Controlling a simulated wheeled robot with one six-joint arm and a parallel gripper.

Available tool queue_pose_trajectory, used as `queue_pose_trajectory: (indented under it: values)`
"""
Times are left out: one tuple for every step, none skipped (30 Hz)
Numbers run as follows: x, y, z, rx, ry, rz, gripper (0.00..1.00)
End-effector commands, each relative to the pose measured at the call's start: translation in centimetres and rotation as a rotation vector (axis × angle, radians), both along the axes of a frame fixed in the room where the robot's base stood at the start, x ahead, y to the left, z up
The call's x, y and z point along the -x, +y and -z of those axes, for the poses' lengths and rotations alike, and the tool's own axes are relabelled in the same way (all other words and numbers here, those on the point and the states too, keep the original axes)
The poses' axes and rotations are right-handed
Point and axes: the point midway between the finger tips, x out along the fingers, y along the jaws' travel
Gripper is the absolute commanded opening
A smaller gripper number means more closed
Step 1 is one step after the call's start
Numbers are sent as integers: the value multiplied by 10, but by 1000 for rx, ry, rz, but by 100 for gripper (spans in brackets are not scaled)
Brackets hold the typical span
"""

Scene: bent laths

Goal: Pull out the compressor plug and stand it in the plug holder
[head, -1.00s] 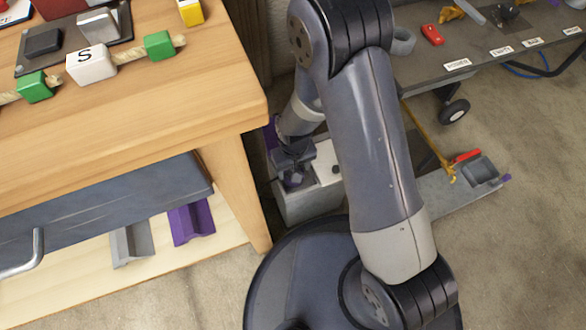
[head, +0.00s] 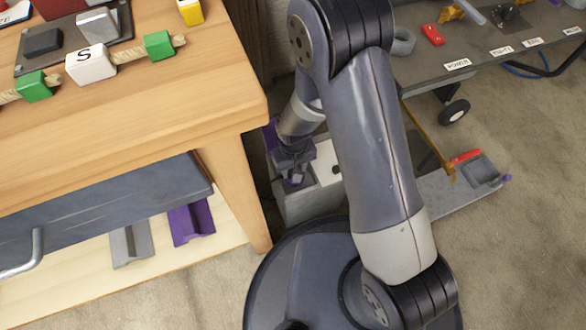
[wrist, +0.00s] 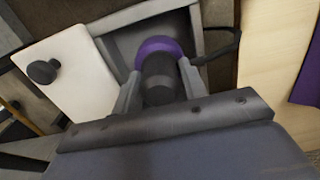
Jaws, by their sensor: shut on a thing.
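My gripper (wrist: 158,92) is shut on the plug (wrist: 158,72), a dark round body with a purple collar, seen between the two fingers in the wrist view. A black cable (wrist: 222,48) runs off to the right beside it. The plug is at the open square recess of a grey box (wrist: 197,16); how deep it sits I cannot tell. In the head view my gripper (head: 294,174) is low over the grey box (head: 305,206) on the floor, and the plug is mostly hidden by it. I cannot make out which thing is the plug holder.
A white panel (wrist: 75,75) with a black knob (wrist: 43,71) lies beside the recess. The wooden workbench (head: 232,120) stands close on the left. A grey cart (head: 490,60) is at the upper right. A low grey tray (head: 440,195) lies on the floor to the right.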

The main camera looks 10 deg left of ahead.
Motion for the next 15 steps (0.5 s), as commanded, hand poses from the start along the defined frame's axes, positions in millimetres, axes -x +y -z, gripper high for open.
queue_pose_trajectory:
  values:
    - [0,0,0,0,0,0,30]
    - [0,0,0,0,0,0,28]
    - [0,0,0,0,0,0,24]
    - [0,0,0,0,0,0,22]
    - [0,0,0,0,0,0,19]
    - [0,0,0,0,0,0,16]
    - [0,0,0,0,0,0,14]
    - [0,0,0,0,0,0,11]
    - [0,0,0,0,0,0,8]
    - [0,0,0,0,0,0,5]
    - [0,0,0,0,0,0,3]
    - [0,0,0,0,0,0,3]
    - [0,0,0,0,0,0,3]
    - [0,0,-1,0,0,0,3]
    - [0,0,-1,0,0,0,3]
